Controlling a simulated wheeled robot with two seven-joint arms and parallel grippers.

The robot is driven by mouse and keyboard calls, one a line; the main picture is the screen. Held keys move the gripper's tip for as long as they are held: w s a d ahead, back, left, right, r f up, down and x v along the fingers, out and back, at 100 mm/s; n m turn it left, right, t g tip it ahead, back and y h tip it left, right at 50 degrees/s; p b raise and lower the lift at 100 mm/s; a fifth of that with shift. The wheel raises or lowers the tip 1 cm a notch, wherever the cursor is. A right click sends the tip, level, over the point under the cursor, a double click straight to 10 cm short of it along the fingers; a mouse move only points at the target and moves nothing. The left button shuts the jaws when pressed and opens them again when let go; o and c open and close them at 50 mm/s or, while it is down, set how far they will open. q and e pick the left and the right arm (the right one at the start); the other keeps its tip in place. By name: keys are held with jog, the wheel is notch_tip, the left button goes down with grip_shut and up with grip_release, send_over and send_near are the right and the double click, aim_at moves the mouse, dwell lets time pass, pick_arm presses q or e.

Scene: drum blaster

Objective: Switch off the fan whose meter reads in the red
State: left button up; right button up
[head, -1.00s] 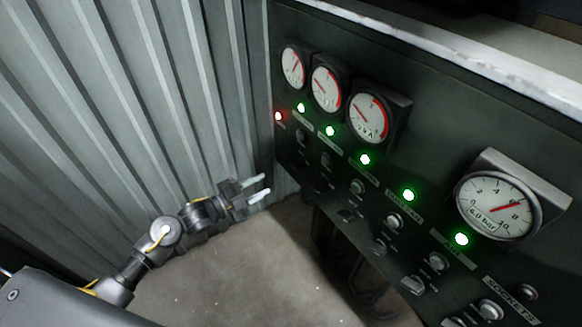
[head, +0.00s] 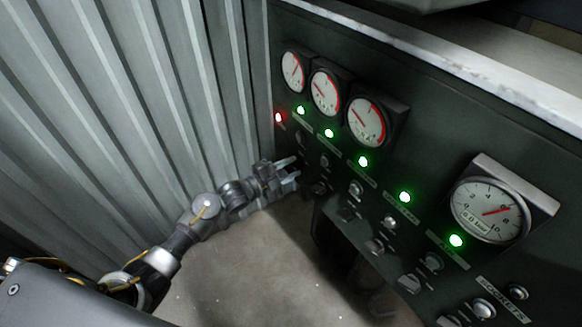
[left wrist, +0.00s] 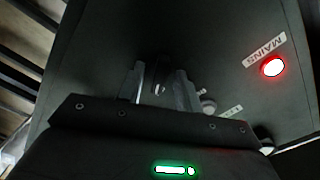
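Three small round meters with red bands sit on the dark panel: left (head: 293,71), middle (head: 325,92) and right (head: 367,122). The left meter's needle tilts up and right, towards its red band; the other two needles point up and left. Small switches, such as one (head: 324,161), sit below the green lamps. My left gripper (head: 290,171) is close to the panel's lower left part. The left wrist view shows its two fingers (left wrist: 161,88) apart, with a dark switch (left wrist: 160,72) seen between them. I cannot tell whether they touch it. My right gripper is not in view.
A red lamp (head: 279,117), labelled MAINS in the left wrist view (left wrist: 273,67), is lit. Several green lamps (head: 363,161) are lit. A larger gauge (head: 489,211) is at the right. A corrugated wall (head: 110,110) stands left; bare floor (head: 240,265) lies below.

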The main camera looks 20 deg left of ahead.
pick_arm(q)
jog(key=shift+w+d, duration=0.1)
jog(key=shift+c, duration=0.3)
jog(key=c, duration=0.6)
jog(key=shift+n, duration=0.4)
jog(key=n+p, duration=0.2)
jog(key=n, duration=0.3)
jog(key=shift+n, duration=0.4)
jog(key=n+p, duration=0.2)
jog(key=n, duration=0.3)
jog(key=shift+n, duration=0.3)
